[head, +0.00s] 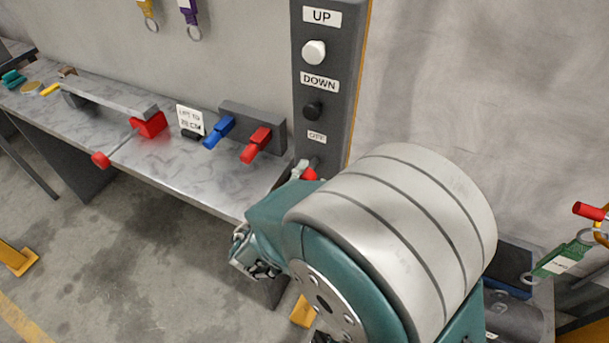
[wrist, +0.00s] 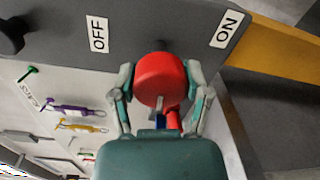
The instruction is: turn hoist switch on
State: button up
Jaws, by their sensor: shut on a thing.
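The hoist switch is a round red knob (wrist: 160,80) on a dark grey control panel (wrist: 150,18). In the wrist view it lies between an OFF label (wrist: 98,34) on the left and an ON label (wrist: 227,29) on the right. My gripper (wrist: 160,75) has one finger on each side of the knob and is shut on it. In the head view only a small red part of the knob (head: 310,174) shows, beside the fingers (head: 300,170) and below the panel's OFF label (head: 317,137). My arm hides the panel's lower end there. I cannot tell which label the knob points to.
Above the knob are a white UP button (head: 314,52) and a black DOWN button (head: 312,110). A metal workbench (head: 175,170) to the left carries a blue handle (head: 219,131), red handles (head: 256,145) and a small sign (head: 190,119). Keys with tags hang at the far right.

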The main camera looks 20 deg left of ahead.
jog(key=shift+f+m, duration=0.15)
jog(key=shift+m, duration=0.45)
jog(key=o, duration=1.1)
jog(key=shift+f, duration=0.1)
jog(key=shift+o, duration=0.2)
jog(key=s+a, duration=0.1)
jog(key=s, duration=1.1)
jog(key=shift+r, duration=0.3)
